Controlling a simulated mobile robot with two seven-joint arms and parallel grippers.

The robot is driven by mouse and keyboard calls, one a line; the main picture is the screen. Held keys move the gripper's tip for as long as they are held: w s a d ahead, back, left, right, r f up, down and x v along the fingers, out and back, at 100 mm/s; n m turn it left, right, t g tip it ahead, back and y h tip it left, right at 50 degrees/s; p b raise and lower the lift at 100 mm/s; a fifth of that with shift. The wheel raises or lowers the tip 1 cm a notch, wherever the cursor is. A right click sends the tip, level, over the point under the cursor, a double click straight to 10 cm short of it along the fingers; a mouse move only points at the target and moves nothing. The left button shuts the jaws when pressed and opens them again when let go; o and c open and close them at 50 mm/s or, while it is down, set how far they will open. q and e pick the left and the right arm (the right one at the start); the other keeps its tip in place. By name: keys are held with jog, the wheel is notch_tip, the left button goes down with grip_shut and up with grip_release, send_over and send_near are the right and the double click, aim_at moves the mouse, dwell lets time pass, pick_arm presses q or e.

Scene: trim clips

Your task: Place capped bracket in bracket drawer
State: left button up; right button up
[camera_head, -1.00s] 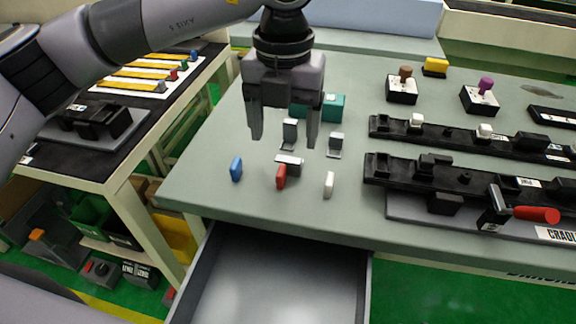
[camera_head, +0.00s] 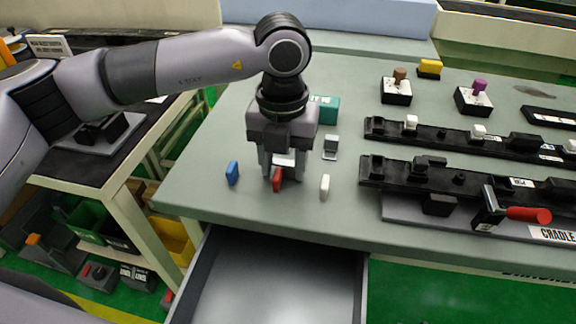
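The capped bracket (camera_head: 284,160), a small grey bracket with a red cap (camera_head: 277,180), is on the green-grey table near its front edge. My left gripper (camera_head: 283,171) points straight down over it, one finger on either side. The fingers are close to the bracket's sides; whether they press on it I cannot tell. The bracket is partly hidden by the gripper. The open drawer (camera_head: 270,280) below the table's front edge looks grey and empty in the part that shows. My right gripper is not in view.
A blue cap (camera_head: 232,173) and a white cap (camera_head: 325,186) stand on either side of the bracket. A bare bracket (camera_head: 331,146) and a teal block (camera_head: 328,109) are behind. Black cradle rails (camera_head: 450,178) and a red-handled clamp (camera_head: 525,214) fill the right side.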

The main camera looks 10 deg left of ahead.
aim_at(283, 164)
pick_arm(q)
jog(key=shift+c, duration=0.5)
jog(key=shift+r, duration=0.1)
notch_tip(283, 164, up, 20)
jog(key=shift+f+p, duration=0.25)
jog(key=shift+p, duration=0.1)
grip_shut()
